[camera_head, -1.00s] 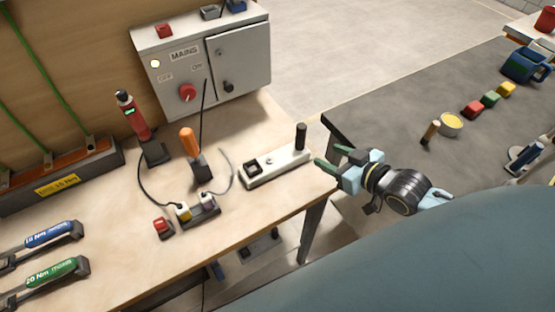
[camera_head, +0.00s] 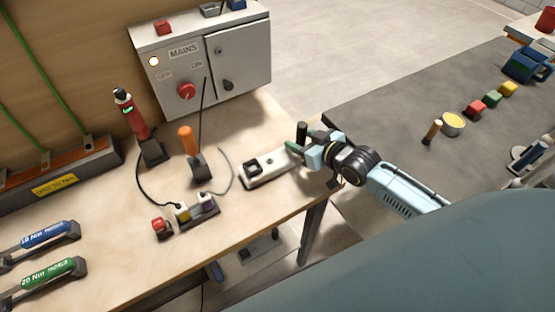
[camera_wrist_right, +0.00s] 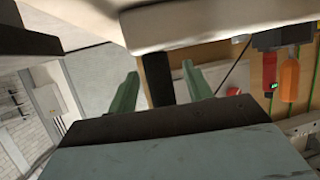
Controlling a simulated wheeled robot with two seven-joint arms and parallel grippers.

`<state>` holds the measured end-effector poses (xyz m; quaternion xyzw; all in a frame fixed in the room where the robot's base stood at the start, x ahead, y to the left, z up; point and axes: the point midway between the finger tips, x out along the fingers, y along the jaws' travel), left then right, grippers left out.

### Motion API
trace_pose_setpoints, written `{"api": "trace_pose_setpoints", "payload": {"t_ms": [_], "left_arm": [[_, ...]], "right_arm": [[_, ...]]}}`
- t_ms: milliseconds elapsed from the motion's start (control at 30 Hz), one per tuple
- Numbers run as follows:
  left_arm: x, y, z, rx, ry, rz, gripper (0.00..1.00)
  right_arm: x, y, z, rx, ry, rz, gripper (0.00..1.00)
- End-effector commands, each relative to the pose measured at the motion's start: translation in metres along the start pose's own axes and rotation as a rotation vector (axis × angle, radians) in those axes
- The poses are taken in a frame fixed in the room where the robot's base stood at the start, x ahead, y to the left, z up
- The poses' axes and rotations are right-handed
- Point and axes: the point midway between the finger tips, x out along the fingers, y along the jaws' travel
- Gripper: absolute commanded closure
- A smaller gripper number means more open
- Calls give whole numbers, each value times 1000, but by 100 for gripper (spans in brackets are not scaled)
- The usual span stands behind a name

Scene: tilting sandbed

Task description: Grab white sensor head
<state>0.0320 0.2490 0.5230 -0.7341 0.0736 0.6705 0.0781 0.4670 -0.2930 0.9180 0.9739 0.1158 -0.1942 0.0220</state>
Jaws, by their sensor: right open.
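A long white block (camera_head: 284,171) with a black upright post (camera_head: 301,131) at its right end lies near the table's right edge. It is the white thing nearest my gripper; I cannot tell for sure that it is the sensor head. My right gripper (camera_head: 304,145) is open at the post, its green fingers low beside it. In the right wrist view the black post (camera_wrist_right: 158,80) stands between the two open fingers (camera_wrist_right: 160,88), and the white block (camera_wrist_right: 200,24) fills the top. Contact cannot be told. My left gripper is not in view.
On the wooden table (camera_head: 120,235) stand an orange-handled tool (camera_head: 188,140), a red tool (camera_head: 135,120), a socket block (camera_head: 199,211) with cables and a red button (camera_head: 160,226). A grey MAINS cabinet (camera_head: 205,65) stands behind. A dark table (camera_head: 390,115) is at right.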

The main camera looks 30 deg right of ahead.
Motion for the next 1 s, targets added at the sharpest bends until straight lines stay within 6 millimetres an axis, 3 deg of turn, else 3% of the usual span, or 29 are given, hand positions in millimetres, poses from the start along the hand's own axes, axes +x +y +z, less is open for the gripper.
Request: {"api": "trace_pose_setpoints", "payload": {"t_ms": [267, 667, 1000], "left_arm": [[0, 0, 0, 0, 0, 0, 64], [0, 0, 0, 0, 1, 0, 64], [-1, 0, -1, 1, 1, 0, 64]], "right_arm": [[4, 0, 0, 0, 0, -1, 50], [3, 0, 0, 0, 0, 0, 100], [1, 0, -7, 0, 4, 0, 100]]}}
